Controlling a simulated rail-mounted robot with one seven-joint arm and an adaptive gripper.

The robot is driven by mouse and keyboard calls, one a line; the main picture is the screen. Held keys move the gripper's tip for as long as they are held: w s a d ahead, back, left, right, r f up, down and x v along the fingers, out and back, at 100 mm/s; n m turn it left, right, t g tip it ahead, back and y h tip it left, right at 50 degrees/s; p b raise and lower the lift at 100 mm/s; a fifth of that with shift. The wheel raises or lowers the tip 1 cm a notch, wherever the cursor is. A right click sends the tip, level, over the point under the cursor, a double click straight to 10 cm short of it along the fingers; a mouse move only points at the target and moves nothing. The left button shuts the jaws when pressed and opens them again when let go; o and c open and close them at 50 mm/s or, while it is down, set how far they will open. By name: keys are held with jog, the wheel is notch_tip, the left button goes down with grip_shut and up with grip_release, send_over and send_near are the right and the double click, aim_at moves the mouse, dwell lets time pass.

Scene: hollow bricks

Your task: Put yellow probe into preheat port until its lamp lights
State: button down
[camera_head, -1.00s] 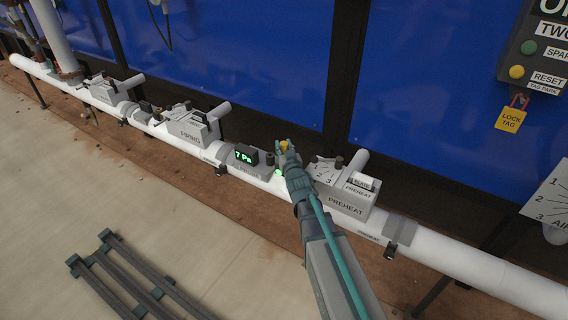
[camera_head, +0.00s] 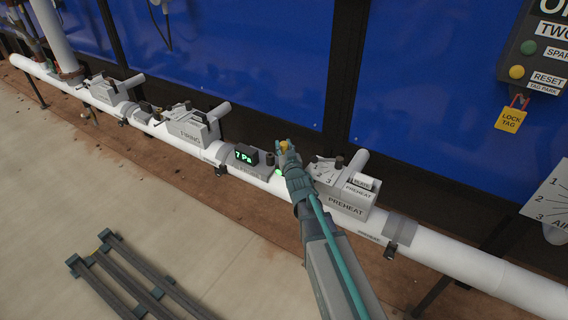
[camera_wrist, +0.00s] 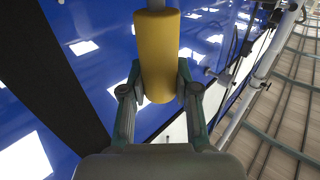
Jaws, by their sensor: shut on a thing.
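The yellow probe (camera_wrist: 157,55) stands between my gripper's fingers in the wrist view, with a grey shaft at its far end. A bit of its yellow shows in the head view (camera_head: 284,146). My gripper (camera_head: 287,150) is shut on it, above the white pipe, just left of the grey PREHEAT block (camera_head: 346,205). It also shows in the wrist view (camera_wrist: 158,92). A small green lit spot (camera_head: 279,172) shows beside my gripper on the pipe fitting. The preheat port's opening and the probe's tip cannot be made out, so I cannot tell whether the probe is seated.
The FIRING block (camera_head: 190,127) is farther left on the white pipe (camera_head: 470,262). A control box (camera_head: 535,60) with a yellow lock tag hangs at upper right. Grey rails (camera_head: 135,277) lie on the floor.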

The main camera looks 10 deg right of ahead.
jog(key=shift+s+f, duration=0.2)
jog(key=shift+f, duration=0.25)
jog(key=shift+w+r+p, duration=0.2)
jog(key=shift+r+p, duration=1.4)
jog(key=shift+r, duration=0.5)
jog(key=shift+r+p, duration=1.85)
jog(key=shift+r, duration=0.7)
jog(key=shift+s+r, duration=0.1)
jog(key=shift+s, duration=0.15)
jog(key=s+r+p, duration=0.8)
jog(key=r+p, duration=0.1)
jog(key=r, duration=0.1)
jog(key=shift+s+r+h+p, duration=0.2)
jog(key=shift+h+p, duration=0.1)
